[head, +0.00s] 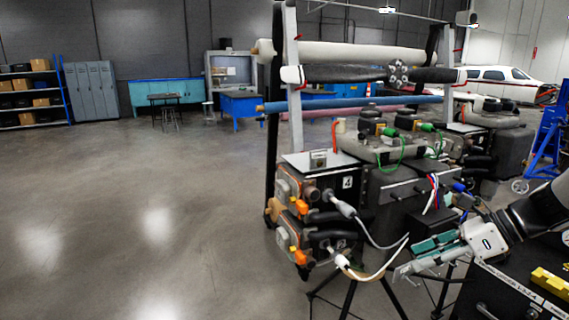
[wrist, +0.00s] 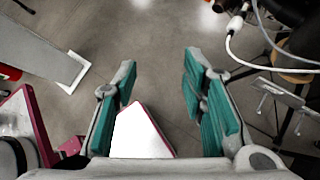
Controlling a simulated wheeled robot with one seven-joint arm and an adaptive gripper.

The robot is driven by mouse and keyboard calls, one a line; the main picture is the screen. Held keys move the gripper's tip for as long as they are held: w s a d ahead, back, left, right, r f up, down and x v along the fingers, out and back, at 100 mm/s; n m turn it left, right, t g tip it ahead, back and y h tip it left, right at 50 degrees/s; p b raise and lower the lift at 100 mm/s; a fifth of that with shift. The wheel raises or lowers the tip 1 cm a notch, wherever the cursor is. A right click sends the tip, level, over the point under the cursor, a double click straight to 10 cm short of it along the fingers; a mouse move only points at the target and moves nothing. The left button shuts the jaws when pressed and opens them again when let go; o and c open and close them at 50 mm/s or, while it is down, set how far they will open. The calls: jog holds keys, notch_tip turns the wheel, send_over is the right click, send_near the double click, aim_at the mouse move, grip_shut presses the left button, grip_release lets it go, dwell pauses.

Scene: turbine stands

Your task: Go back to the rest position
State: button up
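My gripper (head: 432,256) is at the lower right of the head view, at the end of my arm. It hangs in front of the turbine stand (head: 390,190), near white cables. In the wrist view my gripper (wrist: 160,100) shows two teal-padded fingers spread well apart, with nothing held between them. Grey floor shows through the gap. A white panel with a dark red edge (wrist: 138,135) lies below and beyond the gripper's base.
White cables with plugs (head: 345,205) hang from the stand's left boxes. A dark cabinet with a yellow block (head: 550,282) stands at the lower right. Shelves (head: 32,95), lockers (head: 91,90) and a blue table (head: 241,107) stand far back. The left floor is clear.

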jog(key=s+a+r+n+h, duration=0.4)
jog(key=s+n, duration=0.5)
jog(key=n, duration=0.4)
jog(key=s+a+r+n+t+h, duration=0.1)
jog(key=s+a+r+n+h, duration=0.4)
jog(key=s+n, duration=0.5)
jog(key=shift+a+r+n+t+b, duration=0.2)
jog(key=shift+a+n+t+b, duration=0.15)
jog(key=shift+a+n, duration=0.85)
jog(key=shift+d+n, duration=0.3)
